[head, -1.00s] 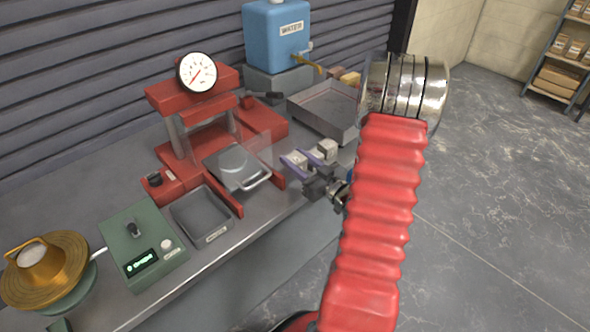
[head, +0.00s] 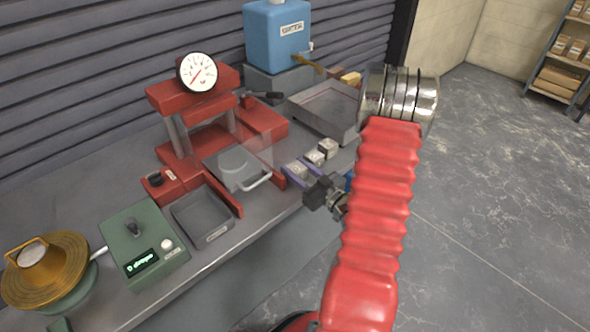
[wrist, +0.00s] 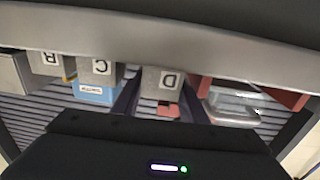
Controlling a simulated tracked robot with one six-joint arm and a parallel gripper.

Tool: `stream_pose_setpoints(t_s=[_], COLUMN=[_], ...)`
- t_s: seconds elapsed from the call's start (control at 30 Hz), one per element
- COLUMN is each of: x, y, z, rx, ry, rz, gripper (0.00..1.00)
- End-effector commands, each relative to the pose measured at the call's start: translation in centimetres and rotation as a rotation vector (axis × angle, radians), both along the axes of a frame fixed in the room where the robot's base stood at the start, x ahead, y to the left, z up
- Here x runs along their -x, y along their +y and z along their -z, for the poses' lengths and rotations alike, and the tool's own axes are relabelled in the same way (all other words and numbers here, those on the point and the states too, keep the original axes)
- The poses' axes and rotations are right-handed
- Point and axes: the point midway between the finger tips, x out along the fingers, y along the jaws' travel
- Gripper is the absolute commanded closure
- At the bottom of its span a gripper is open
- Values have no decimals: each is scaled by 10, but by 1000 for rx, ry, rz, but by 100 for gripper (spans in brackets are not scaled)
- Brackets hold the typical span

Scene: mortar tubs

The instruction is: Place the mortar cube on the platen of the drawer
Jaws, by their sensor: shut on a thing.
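The mortar cube (head: 297,167) is a small grey block near the bench's front edge; in the wrist view the cube (wrist: 165,82) shows an upside-down letter D. My gripper (head: 302,173) has its purple fingers on two opposite sides of this cube, shut on it. The fingers also show in the wrist view (wrist: 160,100). I cannot tell if the cube is clear of the bench. To the left, the press drawer (head: 258,181) is pulled out, with a grey round platen (head: 233,160) on it, bare, partly behind a clear guard.
Two more grey cubes stand just behind mine, one (head: 314,157) close to the fingers, one (head: 328,147) farther back. The red press (head: 190,98) rises behind the drawer. A grey tray (head: 202,215) lies left of the drawer. A metal basin (head: 325,107) and blue water tank (head: 277,35) stand behind.

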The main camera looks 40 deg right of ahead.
Motion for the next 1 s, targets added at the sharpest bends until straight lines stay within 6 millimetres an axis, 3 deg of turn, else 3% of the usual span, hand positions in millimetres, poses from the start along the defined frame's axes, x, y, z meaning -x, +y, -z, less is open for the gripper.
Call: stream_pose_setpoints(t_s=[0.23,0.27,0.5,0.8,1.0], x=[0,0,0,1,14], y=[0,0,0,1,0], z=[4,4,4,4,4], rx=[1,1,0,-1,-2], ry=[-1,0,0,1,2], rz=[0,0,0,-2,0], gripper=[91,60,43,42,42])
